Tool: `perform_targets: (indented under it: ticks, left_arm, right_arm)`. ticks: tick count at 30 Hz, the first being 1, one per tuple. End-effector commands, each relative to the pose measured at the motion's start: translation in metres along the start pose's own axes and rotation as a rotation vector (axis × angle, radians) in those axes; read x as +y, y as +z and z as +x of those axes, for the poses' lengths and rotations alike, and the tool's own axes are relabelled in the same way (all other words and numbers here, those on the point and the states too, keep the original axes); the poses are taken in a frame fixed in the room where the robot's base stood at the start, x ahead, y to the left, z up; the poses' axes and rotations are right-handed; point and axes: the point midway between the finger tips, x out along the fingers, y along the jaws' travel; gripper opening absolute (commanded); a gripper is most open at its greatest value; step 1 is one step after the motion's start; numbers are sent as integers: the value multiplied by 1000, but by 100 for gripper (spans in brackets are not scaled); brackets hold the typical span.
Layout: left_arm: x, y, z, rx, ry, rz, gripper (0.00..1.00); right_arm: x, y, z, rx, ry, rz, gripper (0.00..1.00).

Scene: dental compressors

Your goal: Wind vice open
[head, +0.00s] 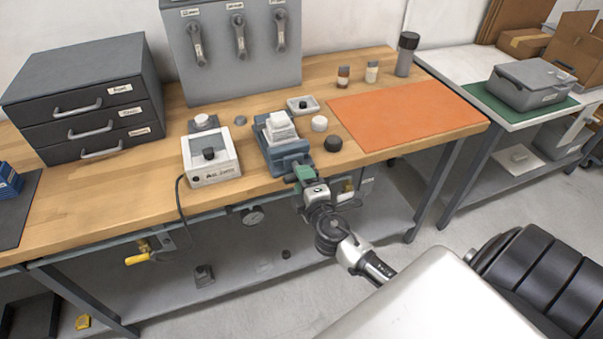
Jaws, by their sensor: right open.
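A blue-grey bench vice (288,158) stands at the front edge of the wooden workbench. A white block-like part (279,126) sits at the vice's jaws; whether it is clamped cannot be told from here. My right gripper (301,174) is at the front of the vice, at the bench edge, with its arm coming up from the lower right. It is open, and its fingers are small and partly hidden. The vice's handle cannot be made out behind the gripper, and contact cannot be told. My left gripper is out of view.
A white control box (210,161) with a black knob and cable stands left of the vice. A black puck (333,144) and white puck (319,123) lie right of it. An orange mat (400,115) is clear. Dark drawers (85,95) stand at left.

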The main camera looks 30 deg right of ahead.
Motion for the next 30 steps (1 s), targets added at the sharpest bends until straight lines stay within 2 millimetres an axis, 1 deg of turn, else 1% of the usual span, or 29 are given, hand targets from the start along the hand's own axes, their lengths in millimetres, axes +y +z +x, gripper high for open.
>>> perform_targets:
  ticks: [1,5,13,14,21,22,26,30]
  left_arm:
    - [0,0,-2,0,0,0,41]
    - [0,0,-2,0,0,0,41]
    - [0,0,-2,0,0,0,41]
    - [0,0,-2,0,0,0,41]
    - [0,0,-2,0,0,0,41]
    - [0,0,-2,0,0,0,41]
    - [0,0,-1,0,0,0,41]
    - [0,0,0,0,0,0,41]
  right_arm:
    - [1,0,6,0,1,-1,47]
    - [0,0,13,-1,0,0,47]
    - [0,0,15,0,0,0,47]
    - [0,0,15,0,0,0,45]
    - [0,0,15,0,-1,0,8]
    - [0,0,15,0,-1,0,6]
    - [-1,0,15,0,-1,-20,6]
    - [-1,0,15,0,-1,-75,6]
